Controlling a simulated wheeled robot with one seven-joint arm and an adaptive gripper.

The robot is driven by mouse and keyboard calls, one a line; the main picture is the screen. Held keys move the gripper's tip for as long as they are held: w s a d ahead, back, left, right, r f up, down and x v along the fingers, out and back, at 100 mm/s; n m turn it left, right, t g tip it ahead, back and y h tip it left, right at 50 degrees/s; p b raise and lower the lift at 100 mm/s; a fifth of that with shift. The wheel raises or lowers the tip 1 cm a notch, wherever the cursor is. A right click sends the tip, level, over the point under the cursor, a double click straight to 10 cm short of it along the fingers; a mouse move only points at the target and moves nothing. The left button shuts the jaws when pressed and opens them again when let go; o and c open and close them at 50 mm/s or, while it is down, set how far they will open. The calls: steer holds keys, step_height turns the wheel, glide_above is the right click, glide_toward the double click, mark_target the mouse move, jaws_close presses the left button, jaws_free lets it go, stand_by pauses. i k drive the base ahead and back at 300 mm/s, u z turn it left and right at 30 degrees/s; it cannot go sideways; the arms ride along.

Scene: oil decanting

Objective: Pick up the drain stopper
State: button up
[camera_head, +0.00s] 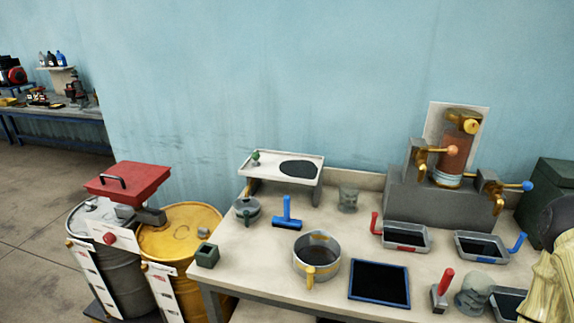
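A small piece with a green round knob (255,156) stands upright at the left end of a raised white drain tray (311,181). It looks like the drain stopper, but it is too small to be sure. A dark oval opening or mat shows in the right part of that tray. The knobbed piece stands clear of this dark oval. My gripper is not visible in this view, so its state and its distance from the stopper do not show.
Below the tray, the bench (262,262) holds a grey lidded pot (246,211), a blue squeegee (287,217), a metal pot (316,262) and a dark blue-rimmed tray (379,284). Drums stand left. A valve stand (428,203) and a cream ribbed thing (550,290) are at right.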

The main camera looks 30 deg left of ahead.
mark_target(256, 155)
steer(key=z, duration=0.15)
steer(key=k, duration=0.65)
steer(key=u, duration=1)
steer(key=i, duration=0.5)
